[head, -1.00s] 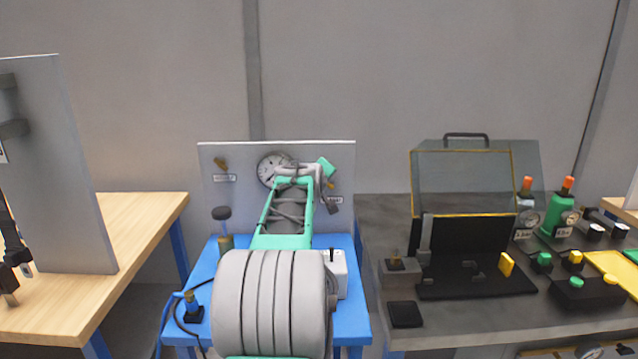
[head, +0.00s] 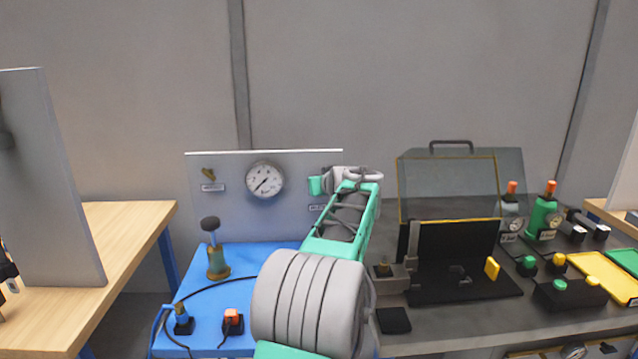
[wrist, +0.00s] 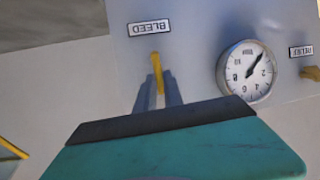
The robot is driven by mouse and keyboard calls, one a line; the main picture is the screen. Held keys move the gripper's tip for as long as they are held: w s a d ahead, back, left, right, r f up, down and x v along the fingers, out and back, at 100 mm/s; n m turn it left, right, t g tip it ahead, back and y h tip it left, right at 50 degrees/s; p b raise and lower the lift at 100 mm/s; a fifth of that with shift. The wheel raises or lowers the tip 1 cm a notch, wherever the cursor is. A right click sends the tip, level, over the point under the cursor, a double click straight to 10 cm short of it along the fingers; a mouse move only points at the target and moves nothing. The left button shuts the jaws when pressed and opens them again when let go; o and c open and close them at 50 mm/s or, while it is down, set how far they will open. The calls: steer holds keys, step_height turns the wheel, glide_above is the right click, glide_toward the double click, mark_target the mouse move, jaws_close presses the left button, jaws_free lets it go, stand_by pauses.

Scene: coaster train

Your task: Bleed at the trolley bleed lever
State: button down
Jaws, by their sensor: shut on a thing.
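In the wrist view, which is upside down, the yellow bleed lever (wrist: 156,62) stands out from the grey panel beside its BLEED label (wrist: 150,27). My gripper (wrist: 158,88) has its two grey fingers shut on the lever's end. In the head view the lever is hidden behind my gripper (head: 318,186), at the panel's right side. The round gauge (head: 265,180) is on the same panel; its needle points to the lower left. The gauge also shows in the wrist view (wrist: 247,72).
A second yellow lever (head: 209,175) is at the panel's left, labelled RELIEF in the wrist view. A black-knobbed hand pump (head: 216,250) and cables stand on the blue trolley top (head: 265,255). A grey bench (head: 440,325) with an open case lies right; a wooden table (head: 120,230) lies left.

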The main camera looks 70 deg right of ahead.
steer(key=shift+s+d+t, duration=0.1)
steer(key=shift+t, duration=0.2)
stand_by(0.4)
steer(key=c, duration=1.5)
jaws_free()
steer(key=shift+o, duration=0.2)
steer(key=v, duration=0.7)
steer(key=shift+s+a+r+b, duration=0.2)
steer(key=shift+a+b, duration=0.05)
steer(key=shift+b, duration=0.2)
steer(key=shift+w, duration=0.1)
